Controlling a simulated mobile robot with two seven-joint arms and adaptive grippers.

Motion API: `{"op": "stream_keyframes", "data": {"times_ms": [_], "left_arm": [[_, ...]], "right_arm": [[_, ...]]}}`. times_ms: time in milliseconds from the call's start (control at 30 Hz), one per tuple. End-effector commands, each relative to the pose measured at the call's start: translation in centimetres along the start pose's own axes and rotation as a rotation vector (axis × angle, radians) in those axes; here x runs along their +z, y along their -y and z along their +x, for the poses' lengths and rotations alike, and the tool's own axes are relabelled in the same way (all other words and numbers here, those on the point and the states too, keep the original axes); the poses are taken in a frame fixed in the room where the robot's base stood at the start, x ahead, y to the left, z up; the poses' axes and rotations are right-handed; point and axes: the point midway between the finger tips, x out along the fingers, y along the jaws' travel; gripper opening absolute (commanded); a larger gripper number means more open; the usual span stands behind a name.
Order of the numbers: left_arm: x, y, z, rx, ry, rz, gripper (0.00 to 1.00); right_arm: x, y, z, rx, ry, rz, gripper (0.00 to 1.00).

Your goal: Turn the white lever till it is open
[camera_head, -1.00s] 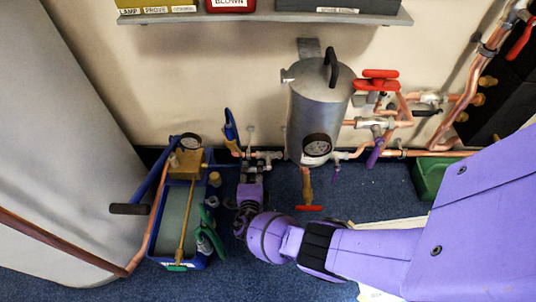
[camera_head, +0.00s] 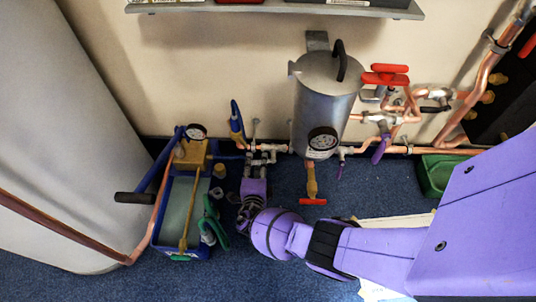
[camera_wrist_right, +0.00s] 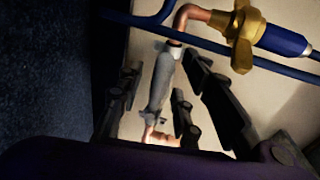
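My right gripper (camera_head: 256,164) reaches to the pipe fittings left of the silver tank, near the floor. In the right wrist view its dark fingers (camera_wrist_right: 160,98) are apart, one set on each side of a pale grey-white tapered piece (camera_wrist_right: 158,82). That piece lies between the fingers, with gaps visible beside it; I cannot tell whether it is the white lever or a fitting. A small pale upright piece (camera_head: 254,128) shows above the gripper in the head view and may be the lever. My left gripper is not in view.
The silver tank (camera_head: 322,105) with a gauge stands right of the gripper. A blue-handled valve (camera_head: 236,122) is close on its left. A blue tub with a pump (camera_head: 178,225) stands further left. Red-handled valve (camera_head: 386,75) and copper pipes are at the right.

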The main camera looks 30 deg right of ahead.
Motion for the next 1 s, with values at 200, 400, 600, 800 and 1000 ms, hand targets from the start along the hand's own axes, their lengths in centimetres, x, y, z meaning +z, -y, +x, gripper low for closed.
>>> {"op": "stream_keyframes", "data": {"times_ms": [200, 400, 600, 800, 1000], "left_arm": [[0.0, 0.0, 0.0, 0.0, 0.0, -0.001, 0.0], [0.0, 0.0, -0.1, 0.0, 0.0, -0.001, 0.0], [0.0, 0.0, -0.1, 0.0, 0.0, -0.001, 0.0], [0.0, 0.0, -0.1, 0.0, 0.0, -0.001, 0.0], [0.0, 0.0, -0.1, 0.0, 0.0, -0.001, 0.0]], "right_arm": [[-0.2, -0.2, -3.5, 0.004, 0.0, 0.002, 0.33], [-0.2, -0.2, -7.8, 0.004, -0.001, 0.0, 0.33], [-0.2, -0.1, -10.4, 0.004, -0.002, 0.0, 0.33], [-0.2, -0.1, -11.2, 0.003, -0.003, -0.002, 0.33], [-0.2, -0.1, -11.2, 0.003, -0.003, -0.002, 0.33]]}}
